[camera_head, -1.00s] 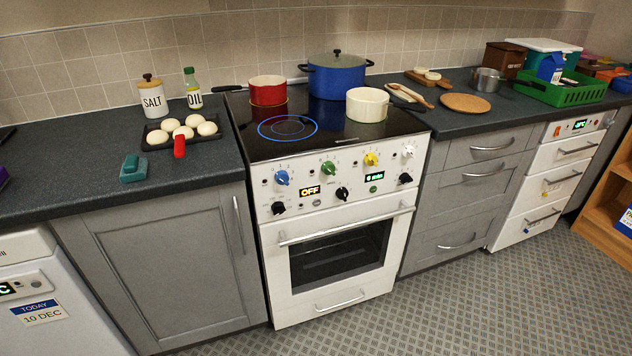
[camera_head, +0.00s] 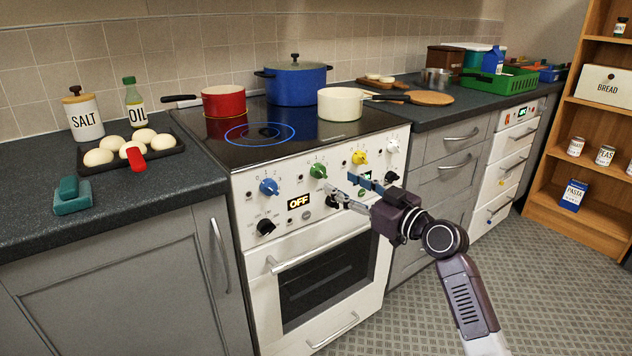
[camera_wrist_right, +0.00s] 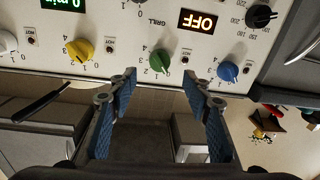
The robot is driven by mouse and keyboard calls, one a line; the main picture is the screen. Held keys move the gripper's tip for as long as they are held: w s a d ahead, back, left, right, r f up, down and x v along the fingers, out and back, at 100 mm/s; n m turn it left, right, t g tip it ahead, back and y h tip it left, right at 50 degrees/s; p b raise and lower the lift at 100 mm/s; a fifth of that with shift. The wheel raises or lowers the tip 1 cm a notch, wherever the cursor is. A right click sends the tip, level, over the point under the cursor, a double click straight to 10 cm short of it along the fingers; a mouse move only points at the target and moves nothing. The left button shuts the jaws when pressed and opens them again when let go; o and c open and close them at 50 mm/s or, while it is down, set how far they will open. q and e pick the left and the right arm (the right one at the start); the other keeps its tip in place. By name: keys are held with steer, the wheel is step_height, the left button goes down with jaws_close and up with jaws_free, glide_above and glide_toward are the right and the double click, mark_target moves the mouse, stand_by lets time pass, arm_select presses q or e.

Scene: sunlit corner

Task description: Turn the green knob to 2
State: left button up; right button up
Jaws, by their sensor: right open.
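The green knob (camera_head: 318,171) is on the white front panel of the cooker (camera_head: 258,235), between the blue knob (camera_head: 269,187) and the yellow knob (camera_head: 360,157). In the right wrist view, the green knob (camera_wrist_right: 161,56) shows beyond the fingertips, roughly between them, with small numbers around it. I cannot tell exactly which number it points at. My right gripper (camera_head: 348,190) is open and empty in front of the panel, right of and slightly below the green knob in the head view. Its fingers (camera_wrist_right: 160,88) are apart from the knob. My left gripper is not in view.
Black knobs (camera_head: 265,227) and an OFF display (camera_head: 299,201) sit below. The oven handle (camera_head: 325,247) juts out under the panel. A red pot (camera_head: 223,101), blue pot (camera_head: 296,84) and cream pot (camera_head: 340,104) stand on the hob. The floor (camera_head: 450,290) in front is open.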

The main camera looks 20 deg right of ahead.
mark_target(324, 174)
steer(key=x, duration=0.6)
steer(key=shift+d, duration=0.1)
steer(key=shift+x, duration=0.75)
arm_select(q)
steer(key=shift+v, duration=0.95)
arm_select(e)
steer(key=shift+f, duration=0.1)
steer(key=c, duration=1.2)
steer(key=shift+o, duration=0.2)
